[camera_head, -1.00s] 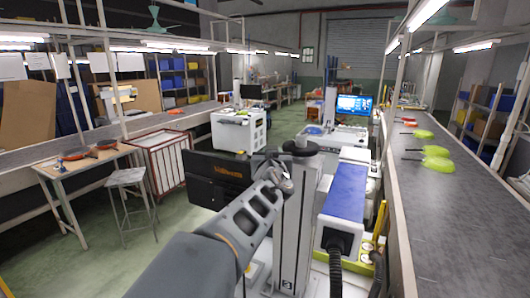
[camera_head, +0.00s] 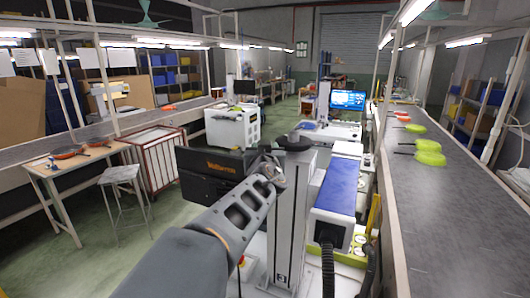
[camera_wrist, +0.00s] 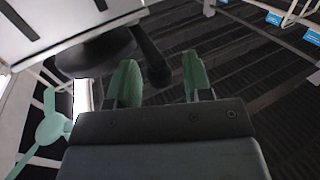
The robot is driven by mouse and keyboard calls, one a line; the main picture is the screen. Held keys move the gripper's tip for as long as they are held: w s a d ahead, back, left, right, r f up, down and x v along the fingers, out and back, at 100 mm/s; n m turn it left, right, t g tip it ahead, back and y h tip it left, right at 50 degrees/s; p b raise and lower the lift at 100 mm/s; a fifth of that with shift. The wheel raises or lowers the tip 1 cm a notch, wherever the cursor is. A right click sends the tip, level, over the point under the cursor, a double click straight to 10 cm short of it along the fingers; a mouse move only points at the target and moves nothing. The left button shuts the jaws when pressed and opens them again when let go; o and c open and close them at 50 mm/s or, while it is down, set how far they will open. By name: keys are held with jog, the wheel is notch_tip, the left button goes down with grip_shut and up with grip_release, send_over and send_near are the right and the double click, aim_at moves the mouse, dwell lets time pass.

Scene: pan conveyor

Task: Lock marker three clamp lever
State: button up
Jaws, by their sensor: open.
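A marking machine stands ahead in the head view, with a grey column (camera_head: 289,210) under a round black top (camera_head: 293,142). My gripper (camera_head: 268,163) is beside the top of this column, small and partly hidden by my arm. In the wrist view, my gripper (camera_wrist: 160,64) has two green fingers spread apart with nothing held. A black round part (camera_wrist: 95,52) with a black lever (camera_wrist: 151,56) hangs just beyond the fingers. The lever's rounded end shows between the fingertips, nearer the left one. I cannot tell whether it lies within the jaws, nor the marker's number.
A black screen (camera_head: 213,169) stands left of the column. A blue-topped unit (camera_head: 337,186) is at its right. The conveyor (camera_head: 455,215) carries green and orange pans at right. A table (camera_head: 72,168) with pans and a stool (camera_head: 119,174) stand left.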

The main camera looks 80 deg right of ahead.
jog(key=p+v, duration=0.3)
jog(key=v, duration=1)
jog(key=shift+a, duration=0.4)
